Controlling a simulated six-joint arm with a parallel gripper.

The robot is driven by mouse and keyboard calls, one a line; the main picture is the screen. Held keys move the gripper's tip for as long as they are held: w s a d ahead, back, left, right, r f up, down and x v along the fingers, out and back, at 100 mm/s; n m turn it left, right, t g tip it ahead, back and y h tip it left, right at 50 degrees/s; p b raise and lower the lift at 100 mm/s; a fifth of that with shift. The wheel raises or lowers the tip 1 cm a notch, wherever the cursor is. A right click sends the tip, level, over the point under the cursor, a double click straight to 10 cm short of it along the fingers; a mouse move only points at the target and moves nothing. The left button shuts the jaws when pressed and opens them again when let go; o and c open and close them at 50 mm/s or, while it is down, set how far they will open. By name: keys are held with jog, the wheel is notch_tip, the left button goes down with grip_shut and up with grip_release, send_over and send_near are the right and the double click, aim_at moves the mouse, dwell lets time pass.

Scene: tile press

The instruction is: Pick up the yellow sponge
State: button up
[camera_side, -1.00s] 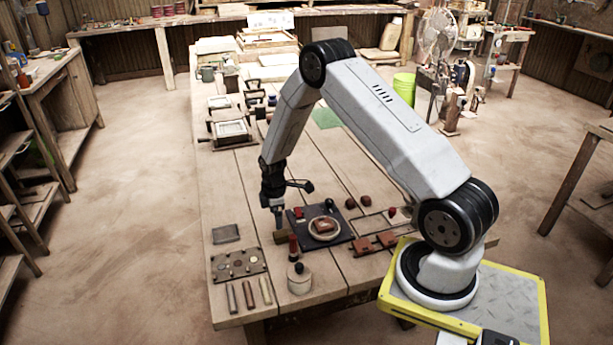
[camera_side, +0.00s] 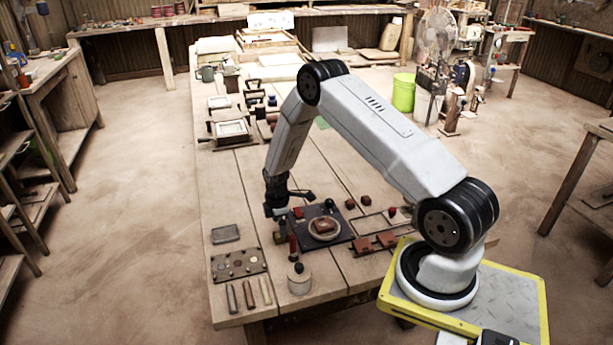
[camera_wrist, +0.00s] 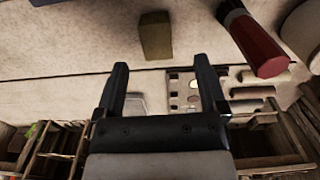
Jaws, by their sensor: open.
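The yellow sponge (camera_wrist: 155,35) shows as a dull olive-yellow block in the wrist view, beyond the fingertips and roughly in line with the gap between them. In the side view the sponge (camera_side: 280,238) is a small dull block on the tabletop, close below my gripper (camera_side: 277,214) and partly hidden by it. In the wrist view my gripper (camera_wrist: 160,66) has its two dark fingers spread apart, with nothing between them. The fingers look clear of the sponge.
A red-handled tool (camera_wrist: 256,42) stands close to the right of the sponge in the wrist view. In the side view, a dark board (camera_side: 345,231) with a round piece lies to the right. A plate with holes (camera_side: 238,264) and several bars lie nearer the table's front.

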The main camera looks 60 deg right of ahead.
jog(key=shift+f, duration=0.1)
jog(key=shift+d+f, duration=0.15)
jog(key=shift+f, duration=1.1)
jog(key=shift+d+f, duration=0.1)
jog(key=shift+f, duration=1.15)
grip_shut()
